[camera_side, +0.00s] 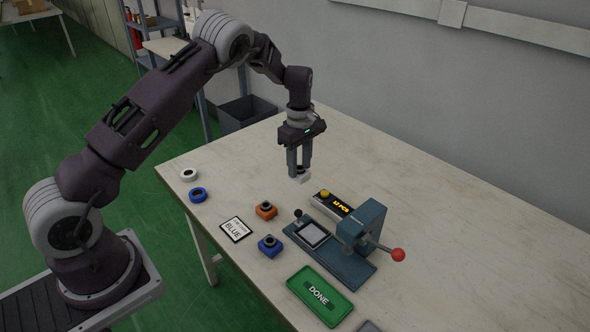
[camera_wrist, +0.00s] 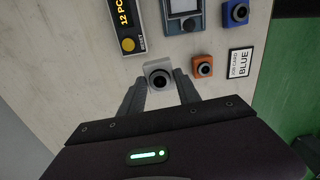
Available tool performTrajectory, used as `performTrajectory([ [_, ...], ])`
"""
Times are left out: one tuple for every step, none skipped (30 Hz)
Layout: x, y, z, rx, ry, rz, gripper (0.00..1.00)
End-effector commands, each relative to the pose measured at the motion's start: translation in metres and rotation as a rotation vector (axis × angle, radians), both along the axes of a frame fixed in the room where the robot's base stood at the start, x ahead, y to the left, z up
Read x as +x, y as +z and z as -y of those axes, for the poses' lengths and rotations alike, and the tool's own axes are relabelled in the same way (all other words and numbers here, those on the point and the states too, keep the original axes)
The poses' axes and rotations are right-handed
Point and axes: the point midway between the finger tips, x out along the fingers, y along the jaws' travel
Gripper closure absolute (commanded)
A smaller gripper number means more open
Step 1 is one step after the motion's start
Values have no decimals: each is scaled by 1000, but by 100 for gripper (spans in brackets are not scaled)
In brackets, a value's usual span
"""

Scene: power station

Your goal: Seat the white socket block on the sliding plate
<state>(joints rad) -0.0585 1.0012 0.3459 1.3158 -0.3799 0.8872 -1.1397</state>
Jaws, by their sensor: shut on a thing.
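My gripper (camera_side: 300,171) is shut on the white socket block (camera_side: 301,177) and holds it above the table, behind the press. In the wrist view the white block (camera_wrist: 158,74) sits between the two fingertips, its round dark socket facing the camera. The sliding plate (camera_side: 312,235) is a pale, dark-framed square on the teal base of the press (camera_side: 362,230), and looks empty. It also shows partly at the top of the wrist view (camera_wrist: 183,5). The block is apart from the plate.
Orange (camera_side: 266,210) and blue (camera_side: 269,245) socket blocks stand left of the press, by a job card reading BLUE (camera_side: 236,229). A white ring (camera_side: 189,175) and blue ring (camera_side: 197,195) lie farther left. A counter (camera_side: 335,204), red-knobbed lever (camera_side: 398,255) and green DONE tray (camera_side: 320,296) are nearby.

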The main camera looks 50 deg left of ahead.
Motion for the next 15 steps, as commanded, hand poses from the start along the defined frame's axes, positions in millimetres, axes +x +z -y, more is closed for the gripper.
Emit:
performTrajectory([
  [-6,0,19,-3,-11,-2,100],
  [-10,-1,30,-3,-17,-2,100],
  [-17,-2,45,-4,-23,-2,100],
  [-22,-3,56,-4,-30,-3,100],
  [-28,-3,67,-4,-35,-3,100],
  [-36,-4,80,-3,-41,-3,100],
  [-41,-5,89,-2,-48,-2,100],
  [-46,-5,97,-2,-52,-2,100],
  [-53,-6,105,-1,-57,-3,100],
  [-56,-6,110,0,-61,-2,100],
  [-60,-6,114,0,-64,-3,100],
  [-62,-7,117,1,-65,-2,100],
  [-64,-9,119,2,-66,-2,100],
  [-64,-11,119,2,-66,-3,100],
  [-65,-14,119,2,-65,-4,100],
])
